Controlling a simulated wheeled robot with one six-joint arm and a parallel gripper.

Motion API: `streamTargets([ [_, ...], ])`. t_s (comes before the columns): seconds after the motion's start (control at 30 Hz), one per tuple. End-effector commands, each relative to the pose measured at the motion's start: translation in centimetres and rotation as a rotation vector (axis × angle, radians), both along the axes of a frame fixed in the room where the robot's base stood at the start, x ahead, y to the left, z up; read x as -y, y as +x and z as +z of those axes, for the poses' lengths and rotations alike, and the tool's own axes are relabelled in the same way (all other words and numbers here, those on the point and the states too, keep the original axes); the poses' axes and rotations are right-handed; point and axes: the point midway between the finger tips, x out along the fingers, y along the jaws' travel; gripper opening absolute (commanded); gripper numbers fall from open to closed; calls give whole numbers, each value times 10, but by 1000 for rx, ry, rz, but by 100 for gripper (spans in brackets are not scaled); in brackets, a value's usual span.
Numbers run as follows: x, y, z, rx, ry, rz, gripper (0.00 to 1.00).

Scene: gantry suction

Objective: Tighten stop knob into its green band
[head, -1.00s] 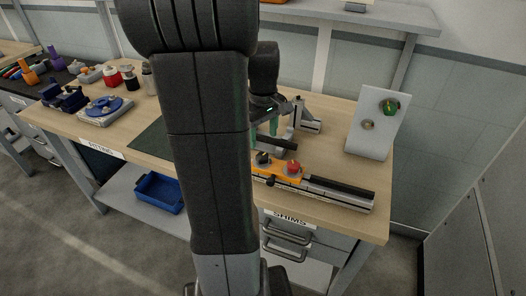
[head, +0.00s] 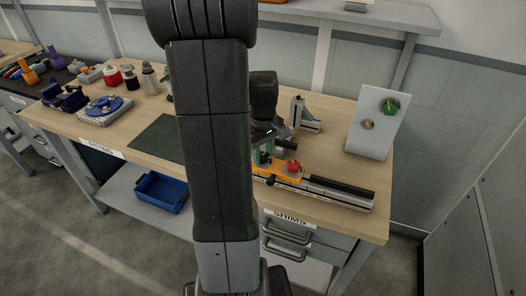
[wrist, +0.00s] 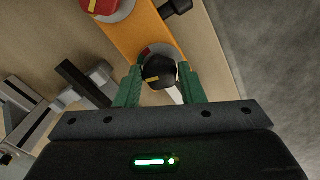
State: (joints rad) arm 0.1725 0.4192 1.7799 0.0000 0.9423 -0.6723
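The black stop knob (wrist: 158,72) has a yellow pointer mark and sits on an orange plate (wrist: 132,30), over a pale round dial. A red part of the dial (wrist: 146,51) shows beside the knob; I cannot make out its green band. My gripper (wrist: 160,80) has its green fingers on either side of the knob, with narrow gaps visible, so it looks open around it. In the head view my gripper (head: 263,153) is low over the left end of the orange plate (head: 281,177), mostly hiding the black knob.
A red knob (head: 293,168) stands on the same plate, to the right. A small black side knob (head: 271,181) sticks out in front. A dark rail (head: 340,190) runs right. A grey bracket (head: 304,117) stands behind, and a tilted grey panel (head: 370,145) at right.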

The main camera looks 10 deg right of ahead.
Motion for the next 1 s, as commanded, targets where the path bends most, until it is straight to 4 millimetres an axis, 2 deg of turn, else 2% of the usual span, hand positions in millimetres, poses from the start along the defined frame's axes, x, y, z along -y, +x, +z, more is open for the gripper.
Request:
streamTargets([
  [0.23,0,0,0,0,0,-53,13],
  [0.63,-1,0,0,0,0,-403,13],
  [1.0,-1,0,1,0,0,-455,13],
])
